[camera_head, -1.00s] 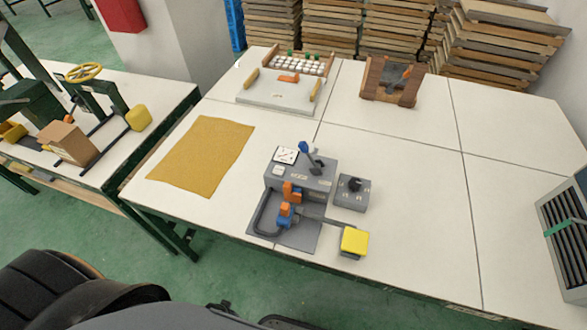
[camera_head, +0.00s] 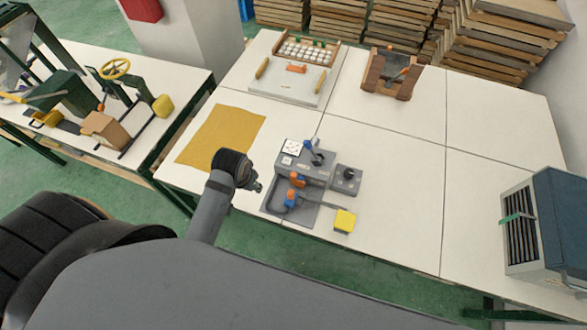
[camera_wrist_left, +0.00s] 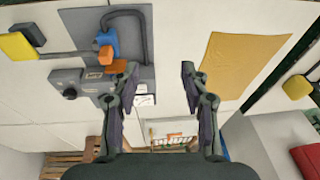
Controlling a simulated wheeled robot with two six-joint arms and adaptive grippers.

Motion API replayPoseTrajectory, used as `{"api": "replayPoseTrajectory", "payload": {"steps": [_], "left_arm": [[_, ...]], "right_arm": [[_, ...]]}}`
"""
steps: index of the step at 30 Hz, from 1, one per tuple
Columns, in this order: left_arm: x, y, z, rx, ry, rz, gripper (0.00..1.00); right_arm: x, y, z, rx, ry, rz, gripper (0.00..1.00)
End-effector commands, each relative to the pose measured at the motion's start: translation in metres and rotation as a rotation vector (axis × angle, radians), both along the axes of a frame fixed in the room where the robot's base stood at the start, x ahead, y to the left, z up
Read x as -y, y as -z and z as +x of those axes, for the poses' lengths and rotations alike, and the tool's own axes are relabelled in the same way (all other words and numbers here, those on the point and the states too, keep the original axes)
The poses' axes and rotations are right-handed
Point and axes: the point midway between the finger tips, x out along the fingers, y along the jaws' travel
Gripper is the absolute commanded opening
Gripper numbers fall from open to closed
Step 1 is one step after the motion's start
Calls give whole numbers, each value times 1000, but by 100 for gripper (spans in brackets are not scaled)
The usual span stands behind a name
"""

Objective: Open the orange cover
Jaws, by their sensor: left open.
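A small orange cover (camera_head: 297,179) sits on the front of the grey control unit (camera_head: 318,172), just above a blue part (camera_head: 291,197). Orange pieces also show in the left wrist view (camera_wrist_left: 107,53), beside the blue part and near the unit's edge. My left gripper (camera_head: 256,187) is to the left of the unit, above the table. In the left wrist view the left gripper (camera_wrist_left: 160,70) has its fingers wide apart with nothing between them. One finger overlaps the unit's edge in that view; contact cannot be told. My right gripper is out of view.
A yellow mat (camera_head: 210,137) lies left of the unit. A yellow block (camera_head: 345,220) on a bar and a grey knob box (camera_head: 347,178) are on the right. A white tray (camera_head: 285,85) and a wooden stand (camera_head: 392,72) stand behind. The table's right middle is clear.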

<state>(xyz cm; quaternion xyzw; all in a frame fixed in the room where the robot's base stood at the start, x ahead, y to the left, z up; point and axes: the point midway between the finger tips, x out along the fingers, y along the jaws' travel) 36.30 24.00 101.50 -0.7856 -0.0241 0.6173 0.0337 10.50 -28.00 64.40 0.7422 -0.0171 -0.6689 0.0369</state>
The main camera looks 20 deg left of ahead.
Motion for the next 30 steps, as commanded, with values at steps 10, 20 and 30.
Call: {"api": "replayPoseTrajectory", "payload": {"steps": [10, 20, 30], "left_arm": [[36, 34, 81, -120, -35, -51, 45], [92, 38, 143, -230, 17, -79, 45], [95, 59, 145, -242, 22, -76, 45]], "right_arm": [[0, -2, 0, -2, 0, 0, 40], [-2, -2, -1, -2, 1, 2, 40], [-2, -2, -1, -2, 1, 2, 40]]}}
